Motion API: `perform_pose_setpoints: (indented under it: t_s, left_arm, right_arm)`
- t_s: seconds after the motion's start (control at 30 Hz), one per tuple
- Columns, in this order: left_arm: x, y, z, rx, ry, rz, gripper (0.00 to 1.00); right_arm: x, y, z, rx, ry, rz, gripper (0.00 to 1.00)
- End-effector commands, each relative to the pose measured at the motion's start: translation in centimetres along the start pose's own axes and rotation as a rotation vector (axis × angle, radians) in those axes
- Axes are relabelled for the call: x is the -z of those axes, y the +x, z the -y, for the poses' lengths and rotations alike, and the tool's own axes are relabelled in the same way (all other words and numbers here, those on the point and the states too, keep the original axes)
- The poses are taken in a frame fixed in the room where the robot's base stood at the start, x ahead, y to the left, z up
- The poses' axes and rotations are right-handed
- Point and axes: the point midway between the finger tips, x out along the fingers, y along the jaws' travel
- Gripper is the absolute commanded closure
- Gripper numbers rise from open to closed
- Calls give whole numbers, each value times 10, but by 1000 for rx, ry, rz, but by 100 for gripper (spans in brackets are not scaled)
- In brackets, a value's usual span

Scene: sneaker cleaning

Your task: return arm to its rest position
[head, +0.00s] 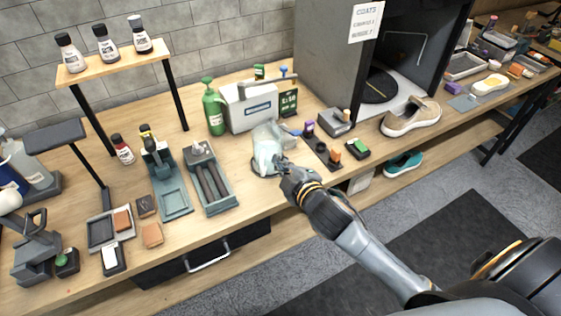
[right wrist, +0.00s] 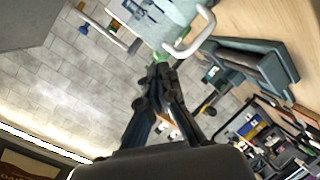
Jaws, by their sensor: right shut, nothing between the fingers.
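My right gripper (head: 281,163) is shut and empty, just beside the clear pitcher (head: 267,148) at the front of the workbench. In the head view I cannot tell whether its tips touch the pitcher. In the right wrist view the closed fingers (right wrist: 168,75) show nothing between them, and the pitcher's white handle (right wrist: 192,38) is close beyond the tips. My right arm reaches in from the lower right over the bench edge. My left gripper is not in view.
A tan sneaker (head: 411,117) stands on the bench before an open chamber (head: 395,65). A teal shoe (head: 403,163) is on the lower shelf. A green bottle (head: 213,108), a tray with dark rollers (head: 208,178) and several brushes crowd the bench. Floor in front is open.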

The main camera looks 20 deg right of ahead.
Motion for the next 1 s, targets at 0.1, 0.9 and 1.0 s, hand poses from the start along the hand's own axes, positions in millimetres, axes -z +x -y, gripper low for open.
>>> perform_pose_setpoints:
  t_s: [0.1, 0.9, 1.0]
  left_arm:
    - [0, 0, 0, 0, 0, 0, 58]
    - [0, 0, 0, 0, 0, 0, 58]
    - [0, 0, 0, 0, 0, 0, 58]
  right_arm:
    - [0, 0, 0, -1, -1, -1, 100]
    - [-71, -154, 132, 424, 662, 626, 100]
    - [-74, -183, 147, 480, 735, 719, 100]
